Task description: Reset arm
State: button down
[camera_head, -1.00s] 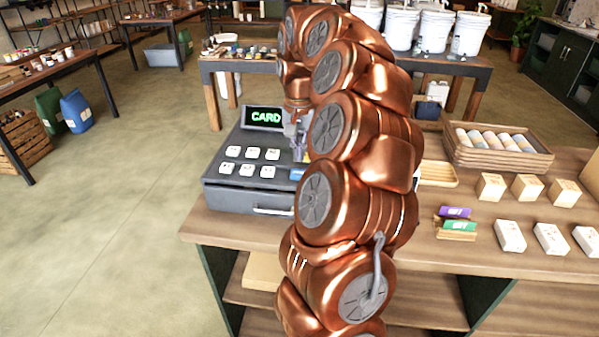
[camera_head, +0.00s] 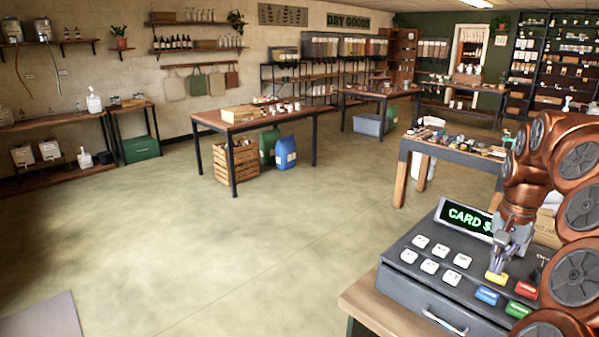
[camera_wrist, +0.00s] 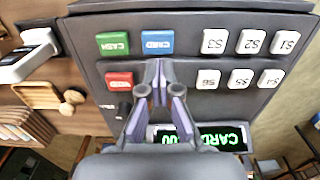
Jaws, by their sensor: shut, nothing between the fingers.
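My copper arm reaches in from the right edge of the head view. My gripper (camera_head: 497,262) points down over the dark cash register (camera_head: 400,283), close to its yellow key (camera_head: 497,278). Whether the fingertips touch that key I cannot tell. In the wrist view the fingers (camera_wrist: 157,78) are together with nothing between them, just below the blue CARD key (camera_wrist: 158,42). The yellow key is hidden there. The register's display (camera_head: 467,218) is lit green and begins with "CARD"; the gripper covers part of it.
The register stands on a wooden counter (camera_head: 372,305). A table with small goods (camera_head: 455,151) is behind it. A wooden table (camera_head: 245,118) with a crate (camera_head: 237,163) and blue jug (camera_head: 286,152) stands farther back. Open floor lies left. A wooden tray (camera_wrist: 38,95) shows beside the register.

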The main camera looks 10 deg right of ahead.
jog(key=s+a+n, duration=0.3)
jog(key=a, duration=0.8)
jog(key=s+a+n, duration=0.2)
jog(key=a+n, duration=0.2)
jog(key=a, duration=0.7)
jog(key=s+a+f+n+g, duration=0.1)
jog(key=s+a+f, duration=0.3)
jog(key=s, duration=0.5)
jog(key=s+a+f+n, duration=0.2)
jog(key=s+a+f, duration=0.2)
jog(key=s, duration=0.5)
jog(key=shift+s+a+n+g, duration=0.4)
jog(key=shift+a, duration=0.65)
